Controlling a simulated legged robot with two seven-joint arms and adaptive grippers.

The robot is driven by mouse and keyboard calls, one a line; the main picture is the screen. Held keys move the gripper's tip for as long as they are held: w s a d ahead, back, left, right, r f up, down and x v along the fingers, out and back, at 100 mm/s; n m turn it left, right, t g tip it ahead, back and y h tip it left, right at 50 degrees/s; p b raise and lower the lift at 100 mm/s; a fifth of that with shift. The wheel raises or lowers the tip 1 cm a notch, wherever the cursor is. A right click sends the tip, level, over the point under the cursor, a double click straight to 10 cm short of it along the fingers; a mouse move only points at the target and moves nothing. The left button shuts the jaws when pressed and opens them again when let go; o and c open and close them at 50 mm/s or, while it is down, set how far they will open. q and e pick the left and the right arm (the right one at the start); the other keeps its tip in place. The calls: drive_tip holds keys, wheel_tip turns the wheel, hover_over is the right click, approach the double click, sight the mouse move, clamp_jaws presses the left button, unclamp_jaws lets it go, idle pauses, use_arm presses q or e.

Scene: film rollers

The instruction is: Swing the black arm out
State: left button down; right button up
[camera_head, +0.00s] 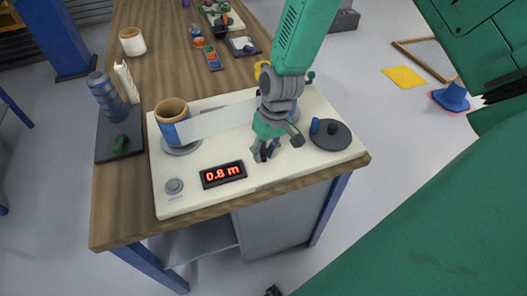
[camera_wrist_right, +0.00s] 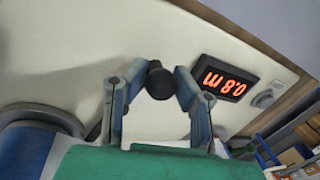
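The cream film-roller board (camera_head: 165,197) lies at the near end of the wooden table. My right gripper (camera_head: 265,152) points down at its front edge, right of the 0.8 m display (camera_head: 223,174). In the right wrist view a black knob (camera_wrist_right: 158,80), seemingly on the black arm, sits between the fingertips with no clear gap at its sides. The rest of the black arm is hidden by the gripper. A brown-cored roll (camera_head: 172,110) stands at the left with a pale film strip (camera_head: 215,121) stretching right, behind my gripper. My left gripper is not in view.
A dark disc (camera_head: 329,135) with a blue and a black peg sits right of my gripper. A grey button (camera_head: 174,186) is at the front left. A dark tray (camera_head: 117,145) with a blue roll stands left of the board. Other small items lie farther back.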

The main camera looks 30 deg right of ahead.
clamp_jaws()
drive_tip(key=shift+d, duration=0.15)
drive_tip(key=n, duration=0.1)
drive_tip(key=d+n+p, duration=0.1)
drive_tip(key=shift+s+d+r+n, duration=0.1)
drive_tip(key=shift+s+d+n, duration=0.1)
drive_tip(key=shift+s+n, duration=0.15)
drive_tip(key=d+n, duration=0.1)
drive_tip(key=n, duration=0.1)
drive_tip(key=d+n+g+p, duration=0.1)
drive_tip(key=shift+s+n+p, duration=0.1)
drive_tip(key=shift+n+p, duration=0.2)
drive_tip(key=shift+n, duration=0.05)
drive_tip(key=shift+d+n, duration=0.25)
drive_tip(key=shift+n, duration=0.05)
drive_tip(key=o, duration=0.8)
unclamp_jaws()
drive_tip(key=shift+d, duration=0.1)
